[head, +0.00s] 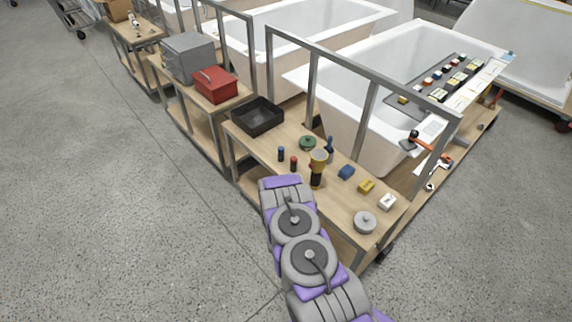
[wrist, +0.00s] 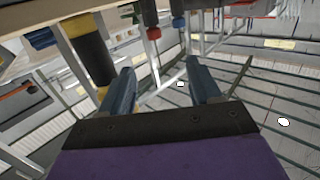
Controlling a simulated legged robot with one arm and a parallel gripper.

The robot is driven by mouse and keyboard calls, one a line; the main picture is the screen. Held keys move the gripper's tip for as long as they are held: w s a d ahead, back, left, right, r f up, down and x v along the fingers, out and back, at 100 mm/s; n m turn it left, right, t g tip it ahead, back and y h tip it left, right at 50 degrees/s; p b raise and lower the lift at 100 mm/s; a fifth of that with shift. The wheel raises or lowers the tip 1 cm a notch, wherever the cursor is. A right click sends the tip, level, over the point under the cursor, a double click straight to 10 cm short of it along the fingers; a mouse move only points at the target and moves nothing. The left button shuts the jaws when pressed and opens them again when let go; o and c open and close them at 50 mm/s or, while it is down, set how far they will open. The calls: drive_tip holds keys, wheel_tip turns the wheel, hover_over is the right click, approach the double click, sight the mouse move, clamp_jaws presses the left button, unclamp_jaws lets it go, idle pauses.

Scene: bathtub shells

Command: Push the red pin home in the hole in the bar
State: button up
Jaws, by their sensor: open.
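My gripper (wrist: 162,85) is open and empty in the wrist view, its two blue-grey fingers apart. In the head view my arm reaches to the near edge of the wooden bench (head: 245,135), and the fingers are hidden. A small red-and-black upright piece (head: 294,163) stands on the bench just beyond my arm's end. A red-ended dark piece (wrist: 154,33) shows beyond the fingers in the wrist view, apart from them. I cannot tell whether either is the red pin. I cannot make out a bar with a hole.
A yellow-and-black tool (head: 318,168), a small blue-and-black piece (head: 281,154), a blue bottle (head: 329,148) and a green round item (head: 307,143) stand close by. A black tray (head: 258,117) is at the left. A grey metal frame rises behind the bench. The floor at left is clear.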

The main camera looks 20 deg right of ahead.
drive_tip(key=s+d, duration=0.1)
drive_tip(key=b, duration=0.2)
approach(294, 162)
drive_tip(key=shift+t, duration=0.3)
drive_tip(key=x, duration=0.4)
drive_tip(key=shift+f, duration=0.4)
drive_tip(key=shift+w+d+b, duration=0.3)
drive_tip(key=shift+w+d, duration=0.15)
drive_tip(key=shift+w, duration=0.05)
drive_tip(key=x, duration=0.1)
drive_tip(key=b+x, duration=0.1)
drive_tip(key=x, duration=0.1)
drive_tip(key=shift+w+a, duration=0.15)
drive_tip(key=shift+w, duration=0.2)
drive_tip(key=shift+w+d+r+b, duration=0.1)
drive_tip(key=shift+w+d+b, duration=0.25)
drive_tip(key=shift+w, duration=0.15)
drive_tip(key=shift+c, duration=0.4)
drive_tip(key=c, duration=1.1)
